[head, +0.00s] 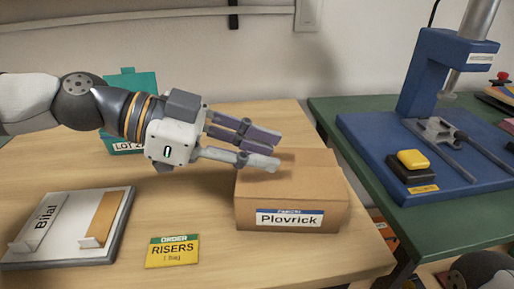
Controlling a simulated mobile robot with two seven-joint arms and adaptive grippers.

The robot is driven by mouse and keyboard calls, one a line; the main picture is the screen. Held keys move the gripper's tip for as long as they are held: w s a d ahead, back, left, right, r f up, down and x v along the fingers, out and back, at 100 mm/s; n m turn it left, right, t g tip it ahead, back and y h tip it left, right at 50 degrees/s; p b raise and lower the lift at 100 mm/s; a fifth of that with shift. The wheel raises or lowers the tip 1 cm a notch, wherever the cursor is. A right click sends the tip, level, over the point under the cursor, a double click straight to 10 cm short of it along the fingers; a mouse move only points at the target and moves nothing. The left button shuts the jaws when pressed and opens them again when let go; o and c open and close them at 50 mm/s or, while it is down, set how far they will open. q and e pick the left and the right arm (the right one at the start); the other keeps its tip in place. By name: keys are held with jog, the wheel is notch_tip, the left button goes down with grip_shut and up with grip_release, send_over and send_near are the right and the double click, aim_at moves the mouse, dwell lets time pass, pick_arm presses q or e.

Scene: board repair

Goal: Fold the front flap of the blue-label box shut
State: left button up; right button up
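The brown cardboard box (325,172) stands at the right front of the wooden table. That finger hides part of the top. My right gripper is not in view.
A teal bin (133,85) stands behind my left arm. A tray (70,228) marked "Bilal" and a yellow "RISERS" card (172,251) lie in front. A blue press (440,75) stands on the green bench (350,112) at right, beyond a gap.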

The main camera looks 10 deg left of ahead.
pick_arm(q)
grip_shut()
grip_release()
jog(key=v, duration=1.2)
